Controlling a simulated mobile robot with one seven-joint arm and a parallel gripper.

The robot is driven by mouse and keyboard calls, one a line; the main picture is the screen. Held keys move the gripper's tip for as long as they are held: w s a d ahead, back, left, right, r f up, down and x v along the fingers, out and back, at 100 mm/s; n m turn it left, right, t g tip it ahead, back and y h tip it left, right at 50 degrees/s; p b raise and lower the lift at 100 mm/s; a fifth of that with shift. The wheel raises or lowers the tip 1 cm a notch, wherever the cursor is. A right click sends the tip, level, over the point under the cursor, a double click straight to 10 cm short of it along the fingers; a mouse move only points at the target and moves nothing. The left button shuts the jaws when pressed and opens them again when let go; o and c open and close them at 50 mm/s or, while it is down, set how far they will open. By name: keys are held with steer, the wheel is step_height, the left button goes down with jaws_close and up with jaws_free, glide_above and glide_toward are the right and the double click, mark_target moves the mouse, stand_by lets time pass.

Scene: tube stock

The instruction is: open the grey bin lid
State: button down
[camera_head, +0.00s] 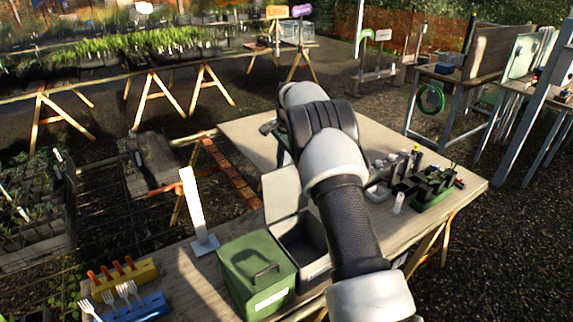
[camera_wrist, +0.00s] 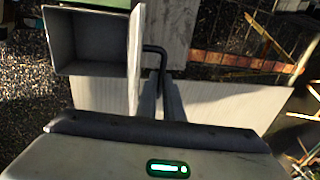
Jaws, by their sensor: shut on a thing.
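The grey bin (camera_head: 318,262) stands on the wooden table beside the green bin, with its dark inside showing. Its grey lid (camera_head: 284,192) is raised about upright at the bin's back edge. In the wrist view the open grey bin (camera_wrist: 95,70) is at upper left, and the lid (camera_wrist: 135,50) is seen nearly edge-on. A black handle (camera_wrist: 163,62) sticks out from the lid's outer face. My gripper (camera_wrist: 160,98) is shut on this handle. In the head view my arm passes right of the lid, and the gripper's hold is not clear there.
A green bin (camera_head: 256,280) with a closed lid stands left of the grey bin. A white upright post (camera_head: 193,205) stands behind it. A blue fork holder (camera_head: 140,308) and a yellow rack (camera_head: 122,277) are at front left. Small bottles and a green rack (camera_head: 432,190) are on the right.

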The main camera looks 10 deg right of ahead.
steer(key=shift+a+f, duration=0.15)
steer(key=shift+f, duration=0.3)
steer(key=c, duration=1.9)
jaws_free()
steer(key=shift+w, duration=0.1)
steer(key=shift+r, duration=0.15)
steer(key=shift+w+r, duration=0.1)
steer(key=shift+r, duration=0.05)
steer(key=v, duration=1.7)
steer(key=shift+r, duration=0.15)
